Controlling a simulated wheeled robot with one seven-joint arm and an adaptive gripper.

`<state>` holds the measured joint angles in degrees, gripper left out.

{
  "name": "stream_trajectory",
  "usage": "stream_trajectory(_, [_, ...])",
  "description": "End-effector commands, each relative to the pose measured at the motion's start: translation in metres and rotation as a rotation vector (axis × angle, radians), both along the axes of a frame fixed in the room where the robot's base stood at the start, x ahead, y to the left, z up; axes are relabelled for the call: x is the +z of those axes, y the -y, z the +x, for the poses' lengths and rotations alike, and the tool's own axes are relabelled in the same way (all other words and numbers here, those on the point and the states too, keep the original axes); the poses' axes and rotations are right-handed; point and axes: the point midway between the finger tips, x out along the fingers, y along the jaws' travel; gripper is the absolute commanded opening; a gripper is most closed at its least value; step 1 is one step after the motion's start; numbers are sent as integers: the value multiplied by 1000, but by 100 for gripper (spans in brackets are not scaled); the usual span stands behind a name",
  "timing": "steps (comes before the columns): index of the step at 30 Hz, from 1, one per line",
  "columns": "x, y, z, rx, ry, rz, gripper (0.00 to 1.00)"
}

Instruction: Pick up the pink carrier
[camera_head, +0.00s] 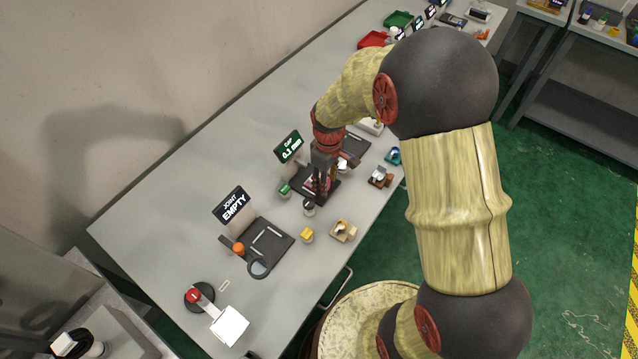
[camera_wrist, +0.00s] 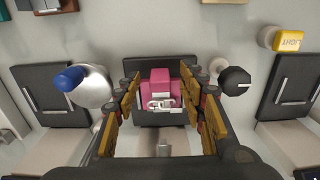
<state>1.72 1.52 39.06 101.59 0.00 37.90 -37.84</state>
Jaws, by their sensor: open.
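The pink carrier (camera_wrist: 160,86) sits on a dark fixture plate (camera_wrist: 185,64) in the wrist view, with a small pale metal part (camera_wrist: 163,104) on its front. My gripper (camera_wrist: 163,98) is open, its fingers standing apart to the left and right of the carrier with gaps on both sides. In the head view my gripper (camera_head: 322,192) points down over the station with the green "GAP 0.3 mm" sign (camera_head: 289,147). There the pink carrier (camera_head: 314,184) shows only partly behind the fingers.
A dark-capped knob (camera_wrist: 236,81) stands close right of my fingers, and a blue-tipped white object (camera_wrist: 88,86) close left. The "JOINT EMPTY" station (camera_head: 268,238) lies nearer on the table (camera_head: 170,215). A yellow block (camera_head: 306,235) and an orange knob (camera_head: 238,248) stand nearby.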

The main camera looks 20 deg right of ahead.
Motion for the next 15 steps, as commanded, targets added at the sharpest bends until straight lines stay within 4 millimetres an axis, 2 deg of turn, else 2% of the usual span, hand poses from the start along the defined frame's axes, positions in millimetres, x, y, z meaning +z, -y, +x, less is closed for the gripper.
stream_trajectory(7, [-3, 0, 1, 0, 1, 0, 41])
stream_trajectory(15, [-3, 0, 0, 0, 1, 0, 26])
